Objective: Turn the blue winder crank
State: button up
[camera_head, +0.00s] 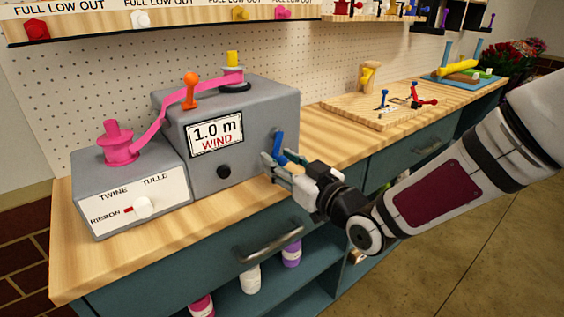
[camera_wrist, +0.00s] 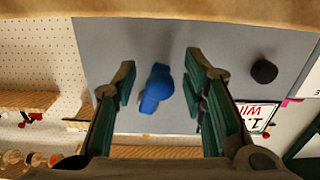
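The blue winder crank (camera_head: 279,142) sticks out from the right side of the grey winder box (camera_head: 236,104), at the box's lower right. In the wrist view the blue crank (camera_wrist: 156,88) stands between the two fingers, with a visible gap on each side. My gripper (camera_head: 277,166) is open around the crank at the side of the box; the wrist view shows its green-padded fingers (camera_wrist: 158,100) spread apart. The box's sign reads "1.0 m WIND", and a black round knob (camera_head: 224,172) sits below it. Part of the crank's lower end is hidden by the fingers in the head view.
A grey selector box (camera_head: 130,188) with a pink ribbon spool (camera_head: 119,143) stands at the left, its ribbon running to the winder. A wooden board (camera_head: 385,107) with small coloured levers lies further right. A drawer handle (camera_head: 269,243) juts out below the counter (camera_head: 88,255).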

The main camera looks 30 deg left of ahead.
grip_shut()
jog(key=shift+s+a+r+m, duration=0.15)
jog(key=shift+s+m, duration=0.25)
jog(key=shift+m, duration=0.5)
grip_release()
jog(key=v, duration=1.2)
